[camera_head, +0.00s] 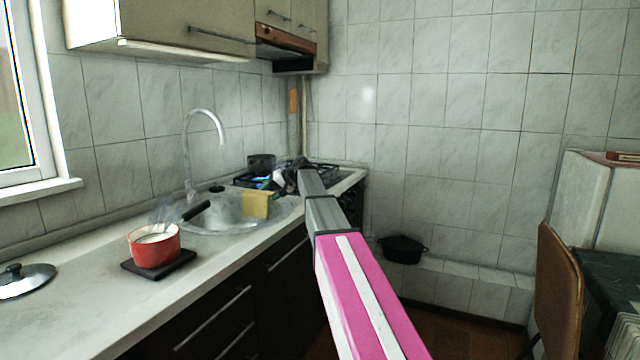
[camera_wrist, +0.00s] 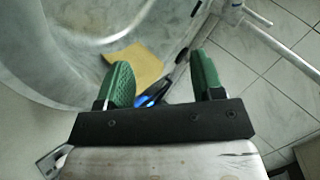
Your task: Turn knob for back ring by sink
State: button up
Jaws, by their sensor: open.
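The stove (camera_head: 330,172) stands at the far end of the counter, past the sink (camera_head: 210,222). A dark pot (camera_head: 262,163) is at its back left, with a small blue patch in front of it. I cannot make out the knobs; my arm covers part of the stove. My gripper (camera_wrist: 162,74) shows green fingers spread apart with nothing held between them. In the wrist view, a yellow cloth (camera_wrist: 137,65) and a small blue item (camera_wrist: 154,97) appear beyond the fingers, with the sink basin (camera_wrist: 62,55) at the left. No knob is recognizable there.
A steaming red pot (camera_head: 155,248) with a black handle sits on a dark mat near the sink. A lid (camera_head: 24,281) lies at the front left. The yellow cloth hangs on the sink rim. A black pot (camera_head: 402,249) sits on the low tiled ledge. A chair (camera_head: 558,290) is at right.

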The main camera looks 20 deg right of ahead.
jog(key=w+d+r+h, duration=0.2)
jog(key=w+d+h, duration=0.3)
jog(key=w+d, duration=0.75)
jog(key=w+d+r+h, duration=0.2)
jog(key=w+d+h, duration=0.2)
jog(key=w+d, duration=0.9)
jog(key=shift+n, duration=0.3)
jog(key=f, duration=0.3)
jog(key=d+f, duration=0.1)
jog(key=f, duration=0.2)
jog(key=d+f, duration=0.1)
jog(key=f, duration=0.1)
jog(key=shift+w+d+f, duration=0.2)
jog(key=shift+w+f, duration=0.15)
jog(key=shift+f, duration=0.05)
jog(key=shift+c, duration=0.2)
